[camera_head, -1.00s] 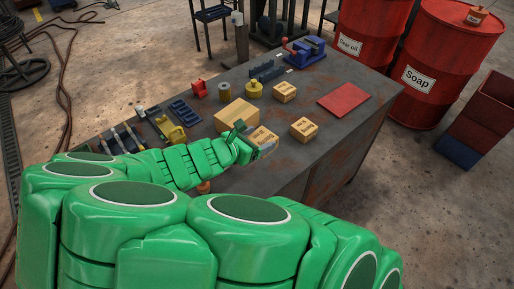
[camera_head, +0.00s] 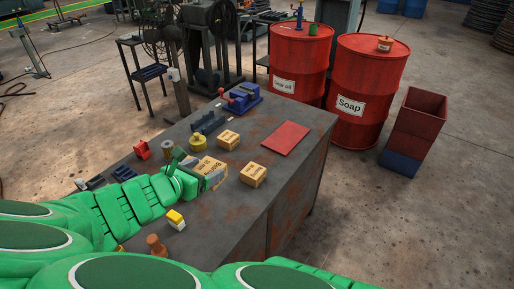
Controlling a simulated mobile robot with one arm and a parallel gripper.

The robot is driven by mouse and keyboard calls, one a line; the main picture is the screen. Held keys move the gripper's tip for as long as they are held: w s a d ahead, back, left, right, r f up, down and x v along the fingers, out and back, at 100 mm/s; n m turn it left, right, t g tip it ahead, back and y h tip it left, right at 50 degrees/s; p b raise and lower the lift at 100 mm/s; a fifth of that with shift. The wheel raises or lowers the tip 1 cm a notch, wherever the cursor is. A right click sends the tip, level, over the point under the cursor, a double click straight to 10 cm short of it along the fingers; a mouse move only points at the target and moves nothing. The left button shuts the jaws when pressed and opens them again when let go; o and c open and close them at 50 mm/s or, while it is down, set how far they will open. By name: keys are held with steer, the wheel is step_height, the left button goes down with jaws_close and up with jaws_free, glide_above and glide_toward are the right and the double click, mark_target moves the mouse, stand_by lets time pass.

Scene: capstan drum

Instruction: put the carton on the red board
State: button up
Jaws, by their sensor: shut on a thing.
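The red board (camera_head: 285,138) lies flat and bare on the right part of the grey worktop. My green gripper (camera_head: 195,178) is shut on a tan printed carton (camera_head: 211,167), at the left of the worktop, apart from the board. The jaws cover part of this carton, and I cannot tell how far it is above the worktop. Two similar cartons stand on the worktop: one behind (camera_head: 228,139) and one to the right of my gripper (camera_head: 253,174).
A yellow weight (camera_head: 197,142), a red block (camera_head: 142,149), a blue vise (camera_head: 240,97) and a dark rack (camera_head: 207,122) stand along the far side. A yellow-and-white item (camera_head: 176,219) and a brown knob-shaped item (camera_head: 156,244) are near my arm. Red drums (camera_head: 367,95) stand beyond the table.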

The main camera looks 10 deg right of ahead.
steer(key=w+d+f+m+g+h, duration=0.2)
steer(key=w+d+f+m, duration=0.1)
steer(key=w+d, duration=1)
steer(key=w+d+m+g+h, duration=0.1)
steer(key=w+d, duration=0.4)
steer(key=d, duration=0.3)
steer(key=w+d+m+g+h, duration=0.15)
steer(key=w+d, duration=0.25)
steer(key=d, duration=0.5)
glide_above(283, 138)
steer(key=shift+g+y, duration=0.25)
steer(key=shift+g, duration=0.1)
steer(key=shift+a+f, duration=0.15)
steer(key=shift+f, duration=6.75)
steer(key=o, duration=1)
steer(key=shift+f, duration=0.1)
steer(key=shift+o, duration=0.2)
